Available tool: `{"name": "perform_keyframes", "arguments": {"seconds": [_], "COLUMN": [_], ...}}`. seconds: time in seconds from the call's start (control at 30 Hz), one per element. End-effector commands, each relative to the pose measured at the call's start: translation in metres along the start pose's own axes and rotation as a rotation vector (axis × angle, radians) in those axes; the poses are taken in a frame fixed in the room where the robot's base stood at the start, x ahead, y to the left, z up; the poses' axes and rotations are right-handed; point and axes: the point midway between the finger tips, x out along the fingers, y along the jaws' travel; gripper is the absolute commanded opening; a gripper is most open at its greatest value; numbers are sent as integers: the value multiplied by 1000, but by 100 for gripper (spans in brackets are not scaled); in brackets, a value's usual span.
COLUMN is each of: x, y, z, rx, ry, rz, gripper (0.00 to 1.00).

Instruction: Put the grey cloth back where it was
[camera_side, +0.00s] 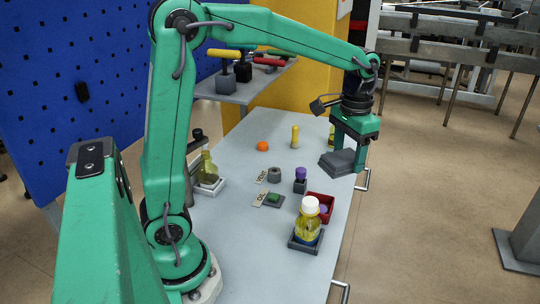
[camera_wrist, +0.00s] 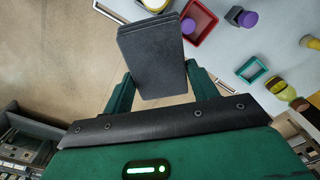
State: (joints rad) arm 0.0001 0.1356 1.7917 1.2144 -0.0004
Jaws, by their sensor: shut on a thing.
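The grey cloth (camera_side: 338,161) is a dark, folded, layered block. My gripper (camera_side: 352,147) is shut on it and holds it up near the right edge of the grey table. In the wrist view the cloth (camera_wrist: 152,60) sits between the two green fingers of my gripper (camera_wrist: 160,84) and sticks out past them. Bare floor shows around much of it there. The side view does not clearly show how high it is above the table.
On the table (camera_side: 233,232) stand a white-capped yellow bottle (camera_side: 308,222) on a dark tray, a red tray (camera_side: 326,205), a purple-topped item (camera_side: 301,176), an orange cap (camera_side: 262,146) and a yellow cylinder (camera_side: 295,137). A tool shelf (camera_side: 240,95) is behind. The table's front left is clear.

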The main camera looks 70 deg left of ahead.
Motion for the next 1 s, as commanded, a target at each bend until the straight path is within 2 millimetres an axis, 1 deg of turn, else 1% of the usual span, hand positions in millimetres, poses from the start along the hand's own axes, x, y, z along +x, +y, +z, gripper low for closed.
{"name": "perform_keyframes", "arguments": {"seconds": [0.1, 0.37, 0.47, 0.57, 0.8, 1.0], "x": [-17, -19, -22, -23, -24, -20], "y": [0, 1, 1, 1, 2, 2], "z": [0, 24, 37, 53, 100, 130], "rx": [0, -111, -170, -246, -468, -616], "ry": [5, 2, 3, 3, 3, 3], "rz": [0, 0, 0, 0, 1, 1], "gripper": [33, 33, 33, 33, 33, 33]}}
